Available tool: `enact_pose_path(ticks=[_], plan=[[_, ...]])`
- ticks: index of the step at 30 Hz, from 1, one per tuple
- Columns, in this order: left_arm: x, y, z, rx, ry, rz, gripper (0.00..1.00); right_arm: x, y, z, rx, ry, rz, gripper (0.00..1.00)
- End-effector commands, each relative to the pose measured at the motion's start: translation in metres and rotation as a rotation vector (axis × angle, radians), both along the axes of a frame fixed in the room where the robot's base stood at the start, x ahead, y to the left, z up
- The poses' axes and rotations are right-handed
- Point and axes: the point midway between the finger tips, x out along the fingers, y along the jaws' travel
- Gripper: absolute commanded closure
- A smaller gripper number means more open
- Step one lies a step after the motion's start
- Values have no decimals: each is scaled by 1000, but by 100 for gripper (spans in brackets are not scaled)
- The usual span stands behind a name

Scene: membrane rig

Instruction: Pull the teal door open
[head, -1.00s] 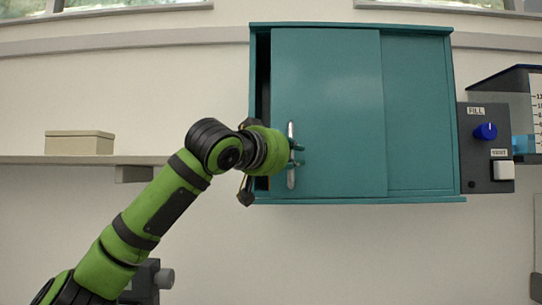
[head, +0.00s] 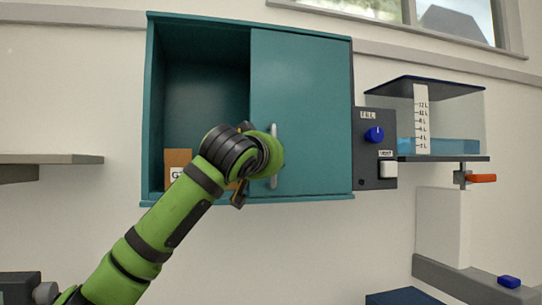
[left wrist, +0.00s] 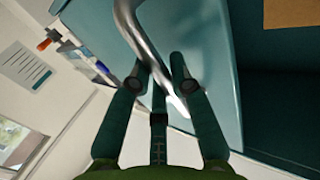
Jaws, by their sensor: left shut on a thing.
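The teal door (head: 305,110) is a sliding panel on a teal wall cabinet (head: 250,200). It stands at the cabinet's right side, and the left half of the cabinet is open. My left gripper (left wrist: 162,82) is shut on the door's silver bar handle (left wrist: 140,40). In the head view the handle (head: 274,145) shows beside my left wrist, which hides the fingertips there. A brown box (head: 178,160) with a partly hidden label stands inside the open left half. My right gripper is not in view.
To the right of the cabinet is a dark control panel (head: 366,150) with a blue knob (head: 374,134) and a white switch (head: 388,169). Beyond it a clear tank (head: 468,135) holds blue water. A wall shelf (head: 60,159) is at the left.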

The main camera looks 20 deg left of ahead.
Motion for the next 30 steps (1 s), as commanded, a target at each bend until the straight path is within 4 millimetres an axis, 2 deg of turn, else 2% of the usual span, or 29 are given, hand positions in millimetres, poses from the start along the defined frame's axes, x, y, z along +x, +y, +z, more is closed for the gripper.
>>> enact_pose_path(ticks=[6,7,8,20,26,30], plan=[[0,2,0,-1,1,3,100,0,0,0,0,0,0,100],[0,2,0,-1,1,3,71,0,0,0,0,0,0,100],[0,2,0,-1,1,3,68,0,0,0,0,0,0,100],[-4,1,0,0,0,0,68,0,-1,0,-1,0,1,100],[-27,2,0,1,-2,-1,68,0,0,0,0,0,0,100],[-54,3,0,1,-2,0,68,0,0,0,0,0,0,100]])
